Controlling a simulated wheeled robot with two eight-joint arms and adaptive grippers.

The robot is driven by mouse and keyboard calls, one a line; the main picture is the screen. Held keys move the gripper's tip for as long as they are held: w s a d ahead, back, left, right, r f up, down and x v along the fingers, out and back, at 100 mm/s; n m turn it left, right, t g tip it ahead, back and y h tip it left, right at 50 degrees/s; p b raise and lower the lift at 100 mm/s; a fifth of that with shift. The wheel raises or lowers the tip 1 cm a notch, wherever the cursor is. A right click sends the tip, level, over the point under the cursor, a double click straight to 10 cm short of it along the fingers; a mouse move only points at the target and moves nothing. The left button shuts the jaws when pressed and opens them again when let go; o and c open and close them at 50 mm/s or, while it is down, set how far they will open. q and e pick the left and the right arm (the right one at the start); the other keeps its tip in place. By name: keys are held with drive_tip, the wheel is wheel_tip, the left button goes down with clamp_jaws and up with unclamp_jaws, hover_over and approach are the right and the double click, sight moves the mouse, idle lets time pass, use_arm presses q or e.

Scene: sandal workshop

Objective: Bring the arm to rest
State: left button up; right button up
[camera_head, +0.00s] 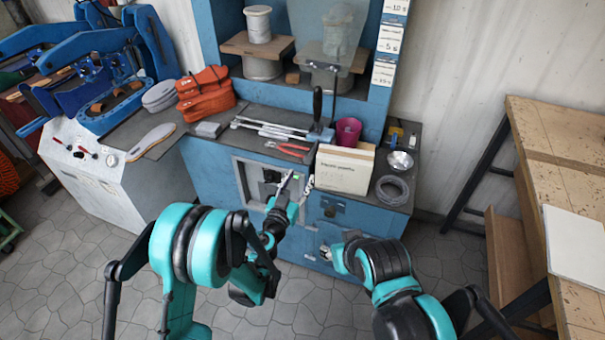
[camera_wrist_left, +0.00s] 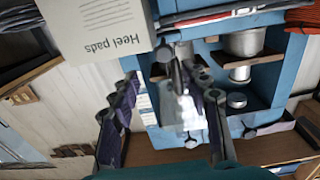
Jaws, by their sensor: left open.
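My left gripper (camera_head: 297,184) is in front of the blue workbench in the head view, near the left side of the white box (camera_head: 342,172). Its fingers are apart, with nothing seen between them. The left wrist view shows the same open gripper (camera_wrist_left: 165,100) with its two dark fingers spread. The box, lettered "Heel pads" (camera_wrist_left: 98,28), is beyond the left finger there. My right gripper (camera_head: 330,254) is low in front of the bench, mostly hidden by its own arm, and its fingers are too small to read.
The blue workbench (camera_head: 212,170) carries red pliers (camera_head: 288,148), a magenta cup (camera_head: 348,131), a metal bowl (camera_head: 400,161) and a coiled wire (camera_head: 392,189). Orange sandal parts (camera_head: 205,92) lie at the left. A wooden table (camera_head: 570,190) stands at the right. Open floor (camera_head: 65,270) shows at lower left.

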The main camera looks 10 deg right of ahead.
idle(0.4)
use_arm(q)
drive_tip(key=a+r+n+y, duration=0.3)
drive_tip(key=a+r+y, duration=0.3)
drive_tip(key=a, duration=0.6)
drive_tip(key=a+r+n+y, duration=0.4)
drive_tip(key=a+r, duration=0.3)
drive_tip(key=a, duration=0.5)
drive_tip(key=s+a+f+n+g+y, duration=0.1)
drive_tip(key=s+a+g, duration=0.1)
drive_tip(key=s+a, duration=0.4)
drive_tip(key=s+a+f+g+y, duration=0.15)
drive_tip(key=s+a, duration=0.25)
drive_tip(key=s, duration=0.4)
drive_tip(key=s+d+f+m+g+h, duration=0.1)
drive_tip(key=s+f+g, duration=0.3)
drive_tip(key=s, duration=1)
drive_tip(key=shift+f+h, duration=0.55)
drive_tip(key=shift+h, duration=0.2)
